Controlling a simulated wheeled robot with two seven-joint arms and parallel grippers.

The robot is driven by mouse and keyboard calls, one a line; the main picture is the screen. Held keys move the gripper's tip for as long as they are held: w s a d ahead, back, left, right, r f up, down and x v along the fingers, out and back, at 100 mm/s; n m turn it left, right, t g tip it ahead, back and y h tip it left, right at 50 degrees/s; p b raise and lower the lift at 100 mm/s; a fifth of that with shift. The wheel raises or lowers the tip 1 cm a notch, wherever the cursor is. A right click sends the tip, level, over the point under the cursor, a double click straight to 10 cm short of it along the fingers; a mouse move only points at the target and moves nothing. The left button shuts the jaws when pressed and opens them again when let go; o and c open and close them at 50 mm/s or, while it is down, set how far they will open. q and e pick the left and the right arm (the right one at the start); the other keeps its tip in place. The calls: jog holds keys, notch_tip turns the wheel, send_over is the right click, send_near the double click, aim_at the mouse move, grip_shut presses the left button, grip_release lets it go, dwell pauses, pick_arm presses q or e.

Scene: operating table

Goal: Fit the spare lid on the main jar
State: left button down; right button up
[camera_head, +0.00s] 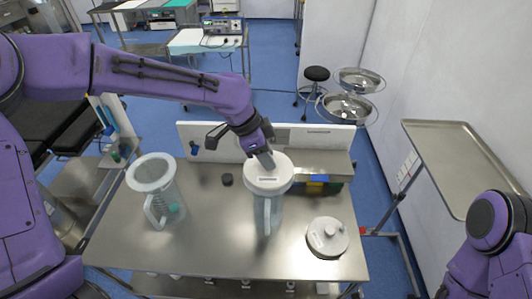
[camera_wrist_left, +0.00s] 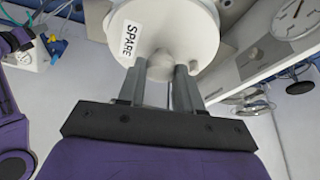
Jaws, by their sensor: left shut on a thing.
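My left gripper (camera_head: 265,161) is shut on the knob of the spare lid (camera_head: 268,175), a white round lid. In the left wrist view the spare lid (camera_wrist_left: 170,27) shows a "SPARE" label, with its knob between the fingers. In the head view the lid is over the mouth of a clear jar (camera_head: 267,214) at mid table; I cannot tell whether it touches the rim. A second clear jar (camera_head: 158,200) with a handle stands open at the left, a greenish thing inside. No readable label shows which jar is main. My right gripper is out of view.
Another white lid with a knob (camera_head: 327,237) lies on the steel table (camera_head: 215,245) at the right. A small dark round thing (camera_head: 227,179) lies between the jars. A white raised board (camera_head: 205,140) runs along the back. The front middle is clear.

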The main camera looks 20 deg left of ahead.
pick_arm(q)
jog(key=shift+f, duration=0.5)
jog(key=c, duration=0.7)
grip_release()
jog(key=b+v, duration=0.2)
jog(key=v, duration=0.8)
jog(key=shift+a+r, duration=0.15)
jog(key=shift+r, duration=0.1)
jog(key=shift+s, duration=0.15)
